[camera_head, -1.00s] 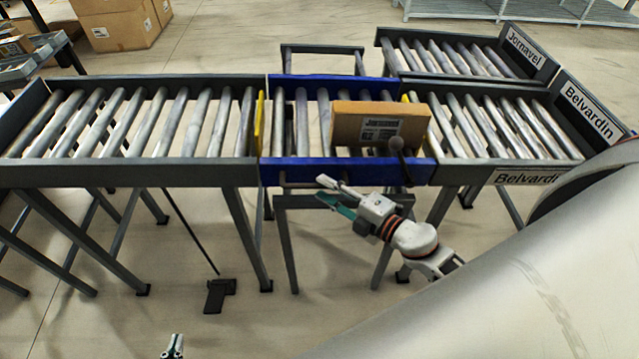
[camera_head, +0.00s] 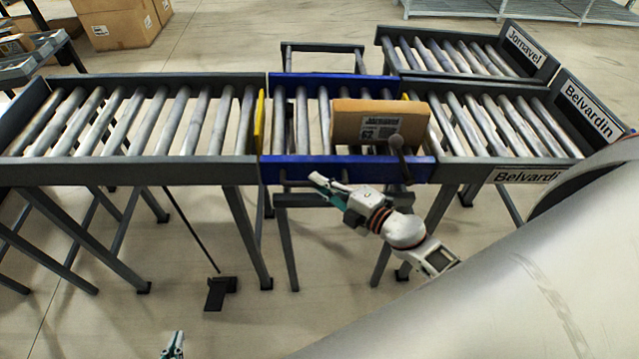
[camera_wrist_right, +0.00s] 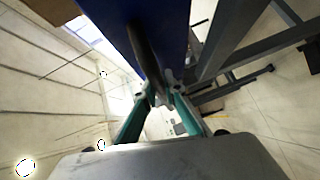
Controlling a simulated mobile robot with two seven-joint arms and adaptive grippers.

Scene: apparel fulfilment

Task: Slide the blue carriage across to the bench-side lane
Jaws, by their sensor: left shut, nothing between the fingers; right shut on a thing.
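The blue carriage (camera_head: 273,170) is a roller section with blue side rails. It stands in line between the left roller conveyor (camera_head: 215,172) and the Belvardin lane (camera_head: 465,174). A brown carton (camera_head: 350,122) with a white label sits on its rollers. My right gripper (camera_head: 318,182) is at the carriage's front side, shut on the dark handle bar (camera_head: 295,182) below the blue rail. In the right wrist view, the green fingers (camera_wrist_right: 160,98) close at the dark bar (camera_wrist_right: 143,50) beside the blue rail (camera_wrist_right: 172,35). My left gripper (camera_head: 173,345) is shut and empty, low over the floor.
The Jornavel lane (camera_head: 470,78) lies behind the Belvardin lane. A grey track frame (camera_head: 322,47) extends behind the carriage. A ball-topped lever (camera_head: 396,143) rises at the carriage's front right. Large cartons (camera_head: 118,22) stand at back left.

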